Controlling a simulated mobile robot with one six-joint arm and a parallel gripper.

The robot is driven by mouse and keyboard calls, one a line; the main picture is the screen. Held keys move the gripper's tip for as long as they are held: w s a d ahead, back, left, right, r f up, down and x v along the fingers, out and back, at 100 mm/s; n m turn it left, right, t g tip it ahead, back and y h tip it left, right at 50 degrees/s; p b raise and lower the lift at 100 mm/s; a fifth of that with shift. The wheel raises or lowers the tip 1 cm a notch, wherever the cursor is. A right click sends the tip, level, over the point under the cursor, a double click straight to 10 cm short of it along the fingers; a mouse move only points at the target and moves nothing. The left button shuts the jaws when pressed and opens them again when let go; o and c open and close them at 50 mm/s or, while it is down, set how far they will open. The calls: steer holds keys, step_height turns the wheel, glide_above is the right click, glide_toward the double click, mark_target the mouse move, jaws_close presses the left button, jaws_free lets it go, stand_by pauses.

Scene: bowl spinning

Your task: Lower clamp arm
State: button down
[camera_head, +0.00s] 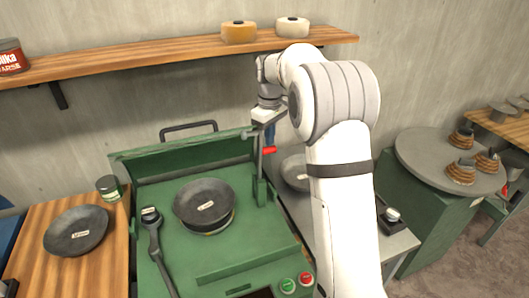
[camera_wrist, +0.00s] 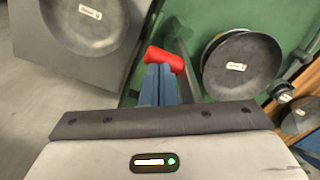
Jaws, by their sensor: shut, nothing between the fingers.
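The clamp arm (camera_head: 260,165) is a grey bar at the right rear of the green machine, with a red handle (camera_head: 269,151) near its upper part. The red handle also shows in the wrist view (camera_wrist: 164,58), right by the blue fingertips. My gripper (camera_head: 269,137) has blue fingers, is shut and holds nothing. It is just above or against the red handle; I cannot tell whether it touches. A dark bowl (camera_head: 205,203) sits on the machine left of the clamp arm; it also shows in the wrist view (camera_wrist: 242,66).
A second lever (camera_head: 156,235) stands left of the bowl. Green and red buttons (camera_head: 288,285) are at the machine's front. Another bowl (camera_head: 294,172) lies on the grey side table, partly behind my arm. A shelf (camera_head: 150,60) runs along the wall above.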

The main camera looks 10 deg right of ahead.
mark_target(246, 134)
stand_by(0.3)
steer(key=shift+s+a+r, duration=0.1)
steer(key=shift+s+a, duration=0.1)
steer(key=shift+a, duration=0.85)
steer(key=shift+s+a, duration=0.2)
steer(key=shift+a, duration=0.8)
steer(key=shift+s+a, duration=0.15)
steer(key=shift+a, duration=0.6)
steer(key=shift+s+a, duration=0.15)
steer(key=shift+a, duration=0.6)
steer(key=s+a+f+b, duration=0.1)
steer(key=a+f+b, duration=0.1)
steer(key=a+f, duration=0.3)
steer(key=a, duration=0.4)
steer(key=shift+s+f, duration=0.3)
steer(key=shift+s, duration=0.1)
step_height(246, 134, up, 12)
steer(key=p, duration=0.9)
